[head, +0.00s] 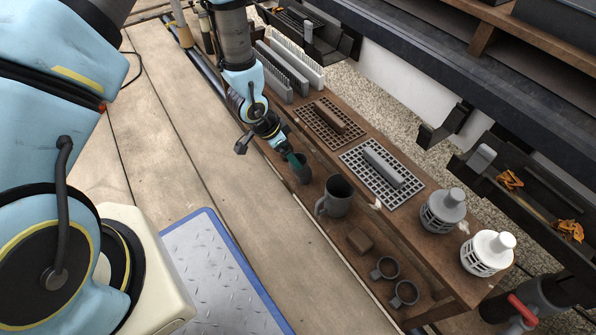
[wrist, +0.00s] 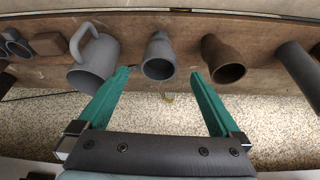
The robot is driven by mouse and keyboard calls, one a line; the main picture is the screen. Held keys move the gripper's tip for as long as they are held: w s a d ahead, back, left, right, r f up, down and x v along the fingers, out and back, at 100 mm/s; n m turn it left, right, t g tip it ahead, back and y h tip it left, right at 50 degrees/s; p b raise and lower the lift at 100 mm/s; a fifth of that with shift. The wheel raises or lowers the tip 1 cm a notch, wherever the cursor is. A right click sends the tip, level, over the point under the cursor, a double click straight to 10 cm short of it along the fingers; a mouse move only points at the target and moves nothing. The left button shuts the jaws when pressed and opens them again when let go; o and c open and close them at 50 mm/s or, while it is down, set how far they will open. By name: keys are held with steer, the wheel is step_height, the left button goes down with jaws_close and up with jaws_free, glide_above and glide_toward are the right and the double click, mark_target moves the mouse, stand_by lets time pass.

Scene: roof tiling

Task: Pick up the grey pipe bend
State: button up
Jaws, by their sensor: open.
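A grey pipe piece (wrist: 158,50) with a round open mouth lies ahead of my gripper in the wrist view. It appears to be the grey pipe bend, though its curve is hard to make out from this angle. In the head view it shows on the lower shelf (head: 304,174), partly hidden by my gripper. My gripper (wrist: 159,74) is open, with its green fingers to either side of the piece's mouth in the picture. Nothing is held. In the head view my gripper (head: 293,160) is at the shelf's near side; whether it touches the piece cannot be told.
A grey jug-like piece with a handle (wrist: 95,62) is left of the bend, a brown pipe piece (wrist: 222,60) right of it. A brown block (head: 360,241) and two grey rings (head: 404,293) lie farther along. The upper shelf (head: 410,213) holds grates and vent caps.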

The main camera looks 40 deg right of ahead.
mark_target(301, 171)
steer(key=b+x, duration=0.2)
steer(key=x, duration=0.3)
steer(key=shift+a, duration=0.1)
steer(key=b+x, duration=0.3)
steer(key=x, duration=0.2)
steer(key=shift+s+f+b, duration=0.1)
steer(key=shift+f+b, duration=0.1)
steer(key=shift+b, duration=0.15)
steer(key=shift+r, duration=0.1)
steer(key=c, duration=1.4)
